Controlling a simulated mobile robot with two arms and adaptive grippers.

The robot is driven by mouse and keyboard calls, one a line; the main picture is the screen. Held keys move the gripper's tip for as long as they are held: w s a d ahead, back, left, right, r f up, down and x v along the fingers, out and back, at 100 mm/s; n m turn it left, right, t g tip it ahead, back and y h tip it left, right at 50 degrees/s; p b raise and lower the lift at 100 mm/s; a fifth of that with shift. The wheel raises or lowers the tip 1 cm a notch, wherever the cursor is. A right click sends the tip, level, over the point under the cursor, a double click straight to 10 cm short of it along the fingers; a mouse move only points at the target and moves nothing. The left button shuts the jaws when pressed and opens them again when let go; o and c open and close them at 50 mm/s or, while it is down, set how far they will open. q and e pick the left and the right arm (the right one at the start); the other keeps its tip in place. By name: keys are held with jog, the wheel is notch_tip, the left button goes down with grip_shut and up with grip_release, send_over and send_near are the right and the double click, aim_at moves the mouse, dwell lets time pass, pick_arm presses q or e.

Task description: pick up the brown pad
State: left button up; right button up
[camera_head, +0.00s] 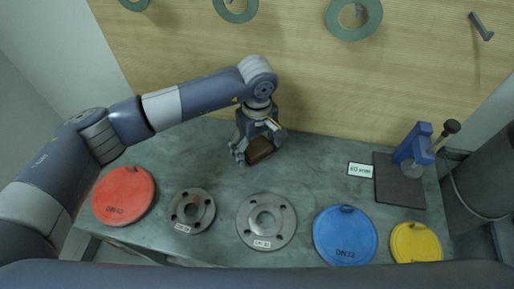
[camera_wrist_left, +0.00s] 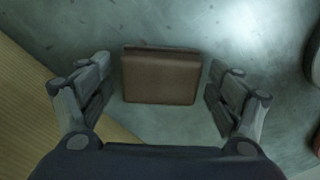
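The brown pad (camera_head: 259,149) lies on the grey-green table near its back edge. In the left wrist view the pad (camera_wrist_left: 161,76) is a flat brown block midway between my two fingers, with a gap on each side. My left gripper (camera_head: 254,146) is above the pad, reaching down from the arm that comes in from the left. The left wrist view shows the gripper (camera_wrist_left: 158,88) open and empty, the fingers apart from the pad. Part of the pad is hidden by the gripper in the head view. My right gripper is not in view.
A red disc (camera_head: 123,195), two grey flanges (camera_head: 177,212) (camera_head: 250,228), a blue disc (camera_head: 345,238) and a yellow disc (camera_head: 415,243) line the table's front. A blue device (camera_head: 412,146) stands on a dark plate at right. Green rings (camera_head: 354,30) hang on the wooden back wall.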

aim_at(257, 146)
pick_arm(q)
jog(key=c, duration=0.7)
jog(key=shift+s, duration=0.1)
jog(key=shift+c, duration=0.2)
jog(key=shift+r+b, duration=0.35)
jog(key=shift+w+r+b, duration=0.2)
jog(key=shift+r+b, duration=0.6)
jog(key=shift+r, duration=0.4)
jog(key=s+a+b, duration=0.1)
jog(key=s+a, duration=0.1)
jog(key=s, duration=0.2)
jog(key=s+a+r+b, duration=0.1)
jog(key=s+a+b, duration=0.1)
jog(key=s, duration=0.3)
jog(key=s+a+b, duration=0.1)
jog(key=s+a, duration=0.1)
jog(key=s, duration=0.2)
jog(key=shift+s+a+r, duration=0.2)
jog(key=shift+r, duration=0.15)
jog(key=shift+s+a+r+b, duration=0.15)
jog(key=shift+s+a+b, duration=0.2)
jog(key=shift+s, duration=0.25)
